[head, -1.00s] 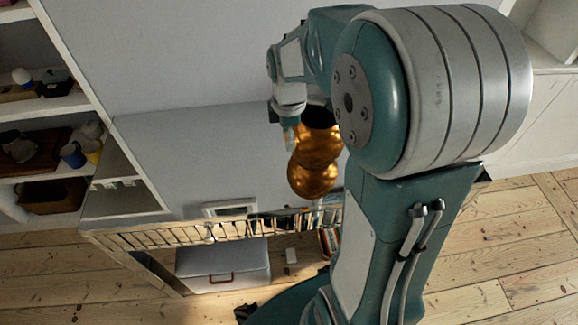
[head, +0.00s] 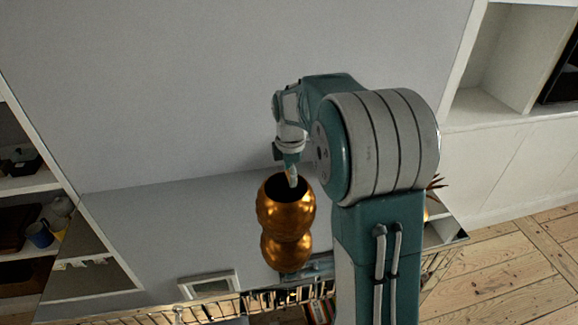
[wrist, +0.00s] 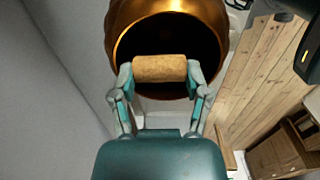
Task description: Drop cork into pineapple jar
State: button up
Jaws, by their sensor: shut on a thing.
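The cork (wrist: 160,69) is a tan cylinder held crosswise between the two fingertips of my gripper (wrist: 160,75) in the wrist view. The pineapple jar (head: 287,215) is a shiny gold, bulbous vessel with a dark round opening at its top. Its rim and dark mouth also fill the upper middle of the wrist view (wrist: 121,35), with the cork in front of the opening. In the head view my gripper (head: 292,178) points down at the jar's mouth. The cork is hard to make out there. Whether it is inside the rim or just above it, I cannot tell.
The jar stands on a cabinet with a slatted book shelf (head: 270,302) below it. A pale framed item (head: 210,284) is beside it. Shelves with cups (head: 40,234) are at left, white cubbies (head: 490,80) at upper right. A plain grey wall is behind.

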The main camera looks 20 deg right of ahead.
jog(key=shift+d+f, duration=0.1)
jog(key=shift+f, duration=0.65)
jog(key=shift+a, duration=0.2)
jog(key=o, duration=0.7)
jog(key=shift+o, duration=0.2)
notch_tip(320, 180, up, 12)
